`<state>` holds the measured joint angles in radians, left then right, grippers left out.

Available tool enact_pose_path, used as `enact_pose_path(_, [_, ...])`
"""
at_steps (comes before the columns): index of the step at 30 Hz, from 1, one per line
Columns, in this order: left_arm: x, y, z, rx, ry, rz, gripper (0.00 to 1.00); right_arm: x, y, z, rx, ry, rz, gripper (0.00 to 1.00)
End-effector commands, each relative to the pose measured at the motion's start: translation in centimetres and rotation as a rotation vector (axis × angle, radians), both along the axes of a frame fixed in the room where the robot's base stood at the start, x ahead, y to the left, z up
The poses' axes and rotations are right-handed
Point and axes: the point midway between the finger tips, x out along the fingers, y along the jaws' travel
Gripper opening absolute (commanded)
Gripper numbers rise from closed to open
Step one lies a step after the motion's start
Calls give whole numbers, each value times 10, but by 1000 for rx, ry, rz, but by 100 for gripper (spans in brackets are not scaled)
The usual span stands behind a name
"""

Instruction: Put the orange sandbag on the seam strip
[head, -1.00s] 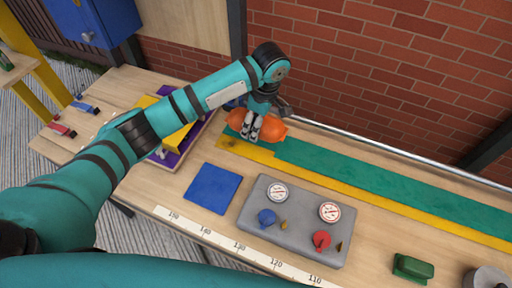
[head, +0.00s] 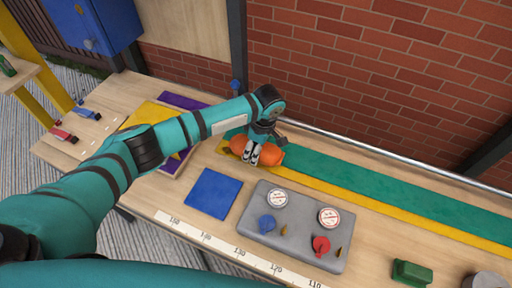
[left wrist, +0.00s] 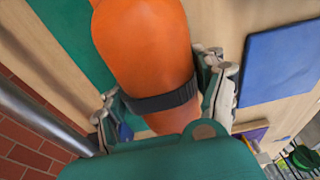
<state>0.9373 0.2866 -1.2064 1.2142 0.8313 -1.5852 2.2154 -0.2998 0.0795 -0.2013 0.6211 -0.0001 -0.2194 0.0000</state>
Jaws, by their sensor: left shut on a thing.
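The orange sandbag (head: 270,155) is held in my left gripper (head: 252,155) at the left end of the seam strip (head: 375,188). The strip is a long green band with a yellow edge, running along the back of the bench. In the head view the bag overlaps the strip's end; whether it touches it or hangs just above, I cannot tell. In the left wrist view the sandbag (left wrist: 145,45) has a black band, and the fingers of my left gripper (left wrist: 165,98) lie on both sides of it. My right gripper is not in view.
A blue square (head: 213,193) and a grey panel (head: 295,225) with dials and knobs lie in front of the strip. A purple and yellow tray (head: 175,167) is at left. A metal rail and brick wall (head: 390,80) stand behind. A green block (head: 412,272) is at right.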

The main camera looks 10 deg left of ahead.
Motion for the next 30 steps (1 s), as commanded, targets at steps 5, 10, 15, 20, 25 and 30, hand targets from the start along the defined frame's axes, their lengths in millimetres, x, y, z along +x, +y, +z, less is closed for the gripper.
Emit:
enact_pose_path(5, [0, 0, -2, 0, 0, 1, 73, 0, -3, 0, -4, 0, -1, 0])
enact_pose_path(10, [0, 0, -2, 0, 0, 0, 95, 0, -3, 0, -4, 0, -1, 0])
enact_pose_path(15, [0, 0, -2, 0, 0, 0, 96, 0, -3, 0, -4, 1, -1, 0])
enact_pose_path(20, [1, 0, 0, 0, -1, 0, 96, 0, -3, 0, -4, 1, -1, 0])
enact_pose_path(25, [0, -4, 19, -2, -2, -2, 96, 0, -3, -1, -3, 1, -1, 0])
enact_pose_path(30, [-1, -9, 55, -3, -3, -2, 96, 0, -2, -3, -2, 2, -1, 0])
